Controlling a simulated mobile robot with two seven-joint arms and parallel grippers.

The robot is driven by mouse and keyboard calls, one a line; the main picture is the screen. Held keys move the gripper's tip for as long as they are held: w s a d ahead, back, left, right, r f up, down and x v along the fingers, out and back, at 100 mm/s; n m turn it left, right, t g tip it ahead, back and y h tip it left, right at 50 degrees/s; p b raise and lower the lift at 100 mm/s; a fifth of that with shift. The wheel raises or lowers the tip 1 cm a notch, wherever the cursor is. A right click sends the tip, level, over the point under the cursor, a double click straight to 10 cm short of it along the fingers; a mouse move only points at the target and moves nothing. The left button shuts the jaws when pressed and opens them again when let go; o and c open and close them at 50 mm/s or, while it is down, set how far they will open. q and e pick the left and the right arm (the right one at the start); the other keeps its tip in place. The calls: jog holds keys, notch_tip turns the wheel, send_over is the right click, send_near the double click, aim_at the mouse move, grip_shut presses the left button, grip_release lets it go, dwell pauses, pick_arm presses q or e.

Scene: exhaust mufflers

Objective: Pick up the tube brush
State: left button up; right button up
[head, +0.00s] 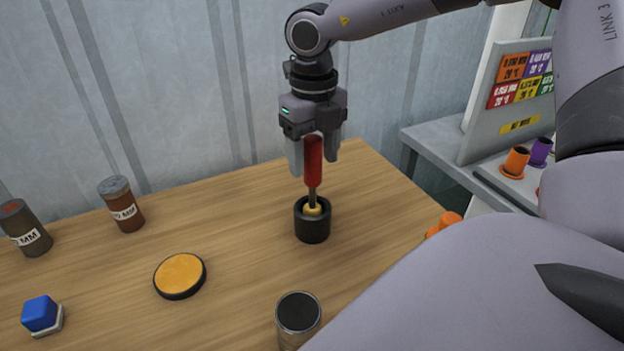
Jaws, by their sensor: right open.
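The tube brush (313,163) has a red handle and a thin metal shaft. It stands upright with its lower end in a black cylindrical holder (312,226), and a yellowish part shows at the holder's mouth. My right gripper (314,163) points down over the brush from above. Its two fingers are apart, one on each side of the upper red handle, with a visible gap on the right side. Whether the left finger touches the handle is hard to tell. The bristles are hidden in the holder. My left gripper is not in view.
On the wooden table (230,222) stand two brown labelled jars (124,206) (30,230), a yellow round disc (180,275), a blue button block (41,315) and a dark-topped canister (298,314). A grey side bench (455,160) holds orange and purple cups. A corrugated wall rises behind.

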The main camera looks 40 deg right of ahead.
jog(key=shift+w+f, duration=0.1)
jog(key=shift+f, duration=0.8)
jog(key=c, duration=1.1)
jog(key=shift+r, duration=0.15)
